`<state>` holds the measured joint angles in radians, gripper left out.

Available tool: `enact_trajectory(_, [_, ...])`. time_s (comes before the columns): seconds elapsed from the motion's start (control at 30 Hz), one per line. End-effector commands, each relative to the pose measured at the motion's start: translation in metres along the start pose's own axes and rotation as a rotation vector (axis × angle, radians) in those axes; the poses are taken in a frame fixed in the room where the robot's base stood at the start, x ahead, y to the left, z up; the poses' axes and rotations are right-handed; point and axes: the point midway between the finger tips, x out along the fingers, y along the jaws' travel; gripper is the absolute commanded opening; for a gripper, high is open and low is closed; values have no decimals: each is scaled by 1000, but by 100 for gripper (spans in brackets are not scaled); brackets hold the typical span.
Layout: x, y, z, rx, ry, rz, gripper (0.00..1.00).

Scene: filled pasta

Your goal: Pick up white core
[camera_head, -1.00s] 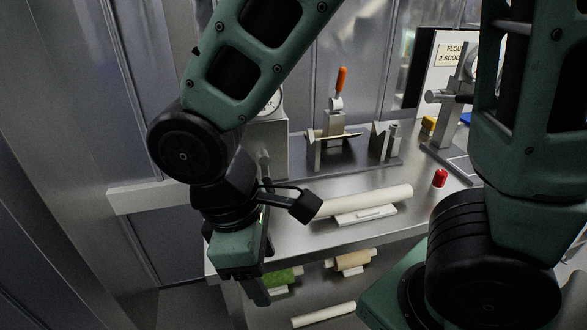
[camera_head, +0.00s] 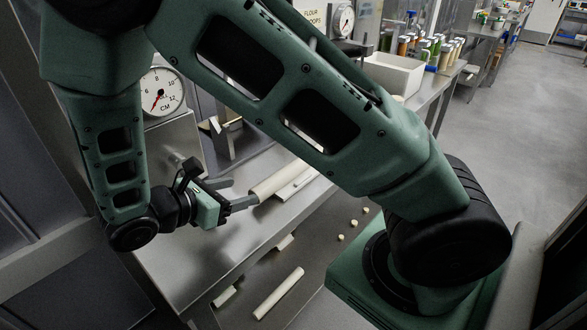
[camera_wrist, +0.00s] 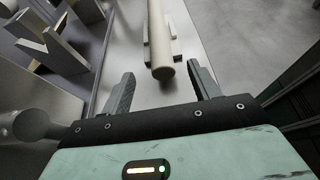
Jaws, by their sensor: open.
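A long pale, cream-white cylinder, which looks like the white core (camera_head: 279,181), lies on a low holder on the steel table. In the wrist view the white core (camera_wrist: 178,25) points away from me, and its near end shows between the fingertips. My gripper (camera_head: 252,200) is open at table height by the near end of the core. In the wrist view the two fingers (camera_wrist: 162,72) stand apart, one on each side of the core's end, with no contact visible. I cannot tell how far the end reaches between them.
Another pale cylinder (camera_head: 278,293) lies lower down, below the table (camera_head: 190,262). A round dial gauge (camera_head: 160,92) on a metal box stands behind my arm. A notched metal block (camera_wrist: 55,45) stands left of the core in the wrist view. Open floor (camera_head: 480,130) lies to the right.

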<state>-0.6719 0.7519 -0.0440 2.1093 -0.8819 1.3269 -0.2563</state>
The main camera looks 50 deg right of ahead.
Motion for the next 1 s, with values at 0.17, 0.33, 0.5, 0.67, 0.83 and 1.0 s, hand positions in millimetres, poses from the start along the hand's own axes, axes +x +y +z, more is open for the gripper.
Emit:
enact_trajectory(0.17, [35,-1,1,0,-1,-3,61])
enact_trajectory(0.33, [51,0,0,1,1,-1,61])
enact_trajectory(0.5, [63,-1,0,2,0,-3,61])
enact_trajectory(0.67, [89,-1,0,1,0,-5,61])
enact_trajectory(0.83, [108,-1,0,1,1,-3,61])
enact_trajectory(1.0, [111,0,0,2,2,0,61])
